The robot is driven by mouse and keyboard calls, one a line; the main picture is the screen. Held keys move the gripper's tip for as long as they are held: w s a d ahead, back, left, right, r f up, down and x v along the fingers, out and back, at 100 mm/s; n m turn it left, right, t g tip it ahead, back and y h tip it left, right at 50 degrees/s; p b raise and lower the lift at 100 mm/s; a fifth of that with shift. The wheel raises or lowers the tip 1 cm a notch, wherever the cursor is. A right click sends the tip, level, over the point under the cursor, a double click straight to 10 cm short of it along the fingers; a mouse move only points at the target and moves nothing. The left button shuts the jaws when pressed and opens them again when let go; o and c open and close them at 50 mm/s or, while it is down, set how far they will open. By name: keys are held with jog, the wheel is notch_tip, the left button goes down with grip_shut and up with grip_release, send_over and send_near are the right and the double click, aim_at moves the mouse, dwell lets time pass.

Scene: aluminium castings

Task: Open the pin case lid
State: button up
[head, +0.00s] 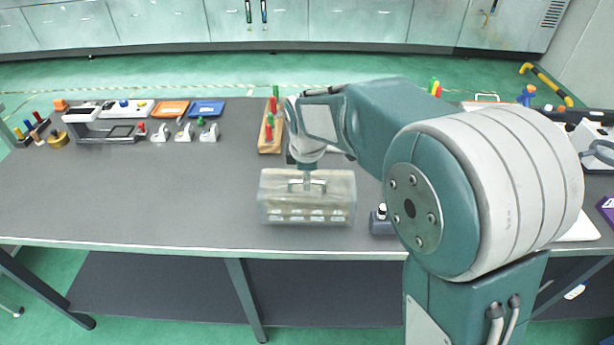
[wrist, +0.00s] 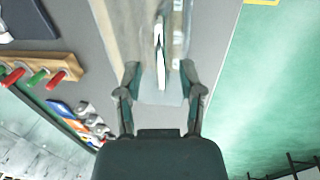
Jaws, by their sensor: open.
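The pin case (head: 307,208) is a clear, boxy case with pale contents showing along its front. It stands near the front edge of the dark tabletop in the head view, and its lid looks shut. A handle (head: 296,186) sits on top of it. My gripper (head: 307,184) is directly above the case, pointing down. I cannot tell whether the fingers touch the case.
A wooden rack (head: 268,138) with red and green pegs stands behind the case to the left. A dark block (head: 381,222) stands just right of it. Orange (head: 169,109) and blue (head: 207,108) trays lie at the back left. The tabletop left of the case is clear.

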jog(key=shift+d+f, duration=0.1)
jog(key=shift+f, duration=0.2)
grip_shut()
jog(key=shift+w+r, duration=0.1)
